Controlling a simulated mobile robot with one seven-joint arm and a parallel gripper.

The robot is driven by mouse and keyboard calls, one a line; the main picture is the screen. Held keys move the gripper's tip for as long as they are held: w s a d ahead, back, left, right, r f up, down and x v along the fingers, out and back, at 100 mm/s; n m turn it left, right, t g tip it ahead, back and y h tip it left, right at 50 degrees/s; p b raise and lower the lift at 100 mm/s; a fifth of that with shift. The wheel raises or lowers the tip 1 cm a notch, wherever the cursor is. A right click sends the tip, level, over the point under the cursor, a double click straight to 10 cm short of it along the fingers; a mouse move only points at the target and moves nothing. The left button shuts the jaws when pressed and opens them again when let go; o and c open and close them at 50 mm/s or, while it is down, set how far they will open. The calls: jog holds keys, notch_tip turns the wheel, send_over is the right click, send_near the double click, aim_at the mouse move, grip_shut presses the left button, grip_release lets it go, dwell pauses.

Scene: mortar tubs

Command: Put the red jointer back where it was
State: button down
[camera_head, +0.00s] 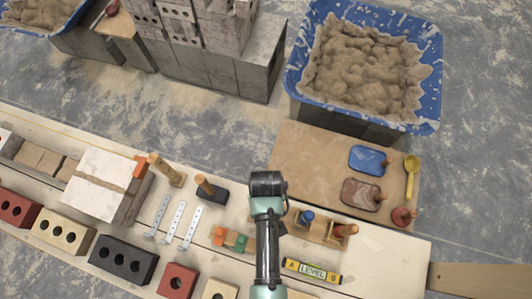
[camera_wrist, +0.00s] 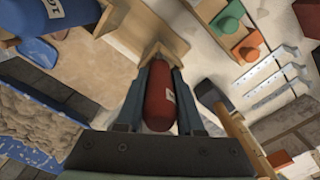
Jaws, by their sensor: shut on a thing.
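My gripper (camera_wrist: 161,74) is shut on the red jointer (camera_wrist: 160,100), whose red handle with a white label lies between the two fingers in the wrist view. Its far end points at the end piece of the wooden rack (camera_wrist: 172,40); I cannot tell whether it touches or sits in it. In the head view the rack (camera_head: 325,235) stands just right of my arm's end, with a blue handle (camera_head: 306,215) and a reddish-brown handle (camera_head: 345,230) in it. The gripper and the held jointer are hidden there behind my arm. A labelled blue handle (camera_wrist: 52,12) also shows in the wrist view.
A yellow level (camera_head: 311,271) lies in front of the rack. Orange and green blocks (camera_head: 230,239) and perforated metal strips (camera_head: 175,222) lie to the left. Blue and brown floats and a yellow spoon (camera_head: 411,175) are behind right, before the blue mortar tub (camera_head: 430,85).

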jog(key=shift+f+b, duration=0.3)
jog(key=shift+f, duration=0.15)
dwell(0.5)
jog(key=shift+c, duration=2.3)
grip_release()
jog(key=shift+r, duration=0.1)
